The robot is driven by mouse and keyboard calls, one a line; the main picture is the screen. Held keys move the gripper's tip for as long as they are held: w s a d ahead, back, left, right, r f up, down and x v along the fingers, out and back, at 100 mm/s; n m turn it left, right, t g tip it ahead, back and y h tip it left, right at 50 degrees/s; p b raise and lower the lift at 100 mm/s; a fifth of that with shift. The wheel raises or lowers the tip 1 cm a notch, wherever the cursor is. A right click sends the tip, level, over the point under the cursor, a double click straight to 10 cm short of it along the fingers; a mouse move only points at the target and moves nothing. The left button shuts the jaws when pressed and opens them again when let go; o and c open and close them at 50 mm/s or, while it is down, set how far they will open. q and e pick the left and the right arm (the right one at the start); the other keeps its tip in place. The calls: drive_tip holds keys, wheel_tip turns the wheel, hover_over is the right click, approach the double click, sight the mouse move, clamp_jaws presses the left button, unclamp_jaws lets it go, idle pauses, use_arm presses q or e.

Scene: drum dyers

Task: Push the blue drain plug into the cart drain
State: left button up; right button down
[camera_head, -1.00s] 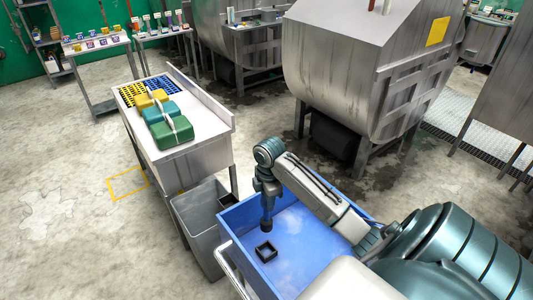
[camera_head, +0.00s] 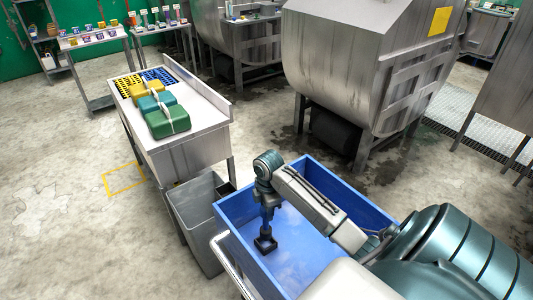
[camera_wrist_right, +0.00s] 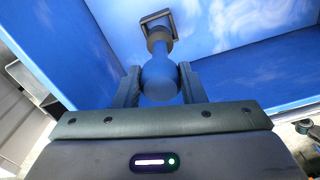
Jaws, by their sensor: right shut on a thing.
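The blue drain plug (camera_wrist_right: 158,78) is between the two fingers of my right gripper (camera_head: 266,229), which is shut on it. In the right wrist view its narrower end points at the square-framed cart drain (camera_wrist_right: 155,17). In the head view the drain (camera_head: 265,245) is a dark square on the floor of the blue cart (camera_head: 305,245). My right gripper points down just over the drain, and the plug is hard to make out there. The plug's end overlaps the drain frame's near edge in the wrist view; I cannot tell whether it is inside. My left gripper is not in view.
The cart's blue walls (camera_head: 350,190) surround my right gripper. A grey bin (camera_head: 195,215) stands left of the cart. A large steel drum machine (camera_head: 340,70) stands at the back.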

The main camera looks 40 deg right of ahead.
wheel_tip(320, 180, down, 6)
drive_tip(key=shift+p, duration=0.5)
drive_tip(key=shift+f, duration=0.25)
drive_tip(key=c, duration=0.9)
unclamp_jaws()
drive_tip(key=shift+f, duration=0.1)
wheel_tip(320, 180, up, 12)
drive_tip(key=b, duration=0.2)
drive_tip(key=shift+d+b, duration=0.15)
drive_tip(key=shift+b, duration=0.15)
drive_tip(key=shift+s, duration=0.1)
